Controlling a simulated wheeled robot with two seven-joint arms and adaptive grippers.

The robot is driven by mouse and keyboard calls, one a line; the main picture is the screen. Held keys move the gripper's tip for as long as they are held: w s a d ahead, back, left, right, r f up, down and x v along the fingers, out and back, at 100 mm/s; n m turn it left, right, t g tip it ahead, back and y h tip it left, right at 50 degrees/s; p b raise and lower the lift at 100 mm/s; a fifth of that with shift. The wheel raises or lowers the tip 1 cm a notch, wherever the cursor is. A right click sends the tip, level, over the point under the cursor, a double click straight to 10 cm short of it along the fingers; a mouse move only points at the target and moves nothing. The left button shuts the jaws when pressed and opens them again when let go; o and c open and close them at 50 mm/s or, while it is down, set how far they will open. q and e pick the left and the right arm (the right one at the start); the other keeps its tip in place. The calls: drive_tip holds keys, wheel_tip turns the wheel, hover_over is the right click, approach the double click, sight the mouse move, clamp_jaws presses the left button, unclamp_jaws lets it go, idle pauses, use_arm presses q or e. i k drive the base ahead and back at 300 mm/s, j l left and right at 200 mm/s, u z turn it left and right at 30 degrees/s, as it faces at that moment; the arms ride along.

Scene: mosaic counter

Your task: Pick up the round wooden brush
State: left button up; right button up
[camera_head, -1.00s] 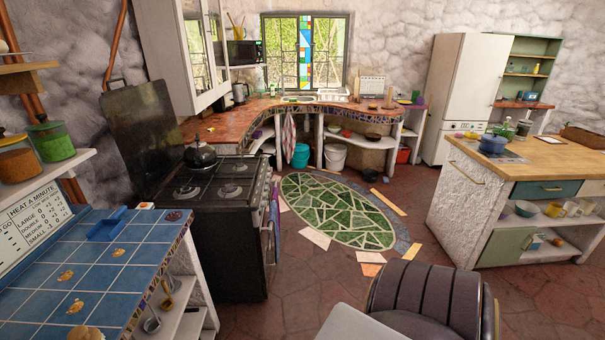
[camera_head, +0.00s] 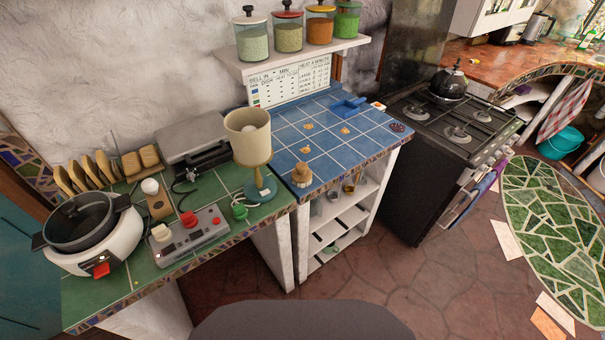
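A small round wooden object that looks like the brush (camera_head: 302,175) stands on the blue tiled counter (camera_head: 290,140), near its front left corner. It is light brown, with a narrower top and a wider base, and it is too small to make out the bristles. It stands just right of a table lamp (camera_head: 250,140) with a cream shade. Neither of my grippers is in view, and nothing touches the brush.
A green tiled counter (camera_head: 130,290) to the left holds a white pot cooker (camera_head: 95,235) and a grey control box (camera_head: 188,240). A blue dustpan-like item (camera_head: 348,107) lies farther back. A black stove (camera_head: 415,175) stands right. Floor in front is open.

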sight(301, 176)
drive_tip(key=k+l+u, duration=0.1)
drive_tip(key=u, duration=0.25)
drive_tip(key=k+l+u, duration=0.1)
drive_tip(key=u, duration=0.25)
drive_tip(key=k+u, duration=0.35)
drive_tip(key=i, duration=0.1)
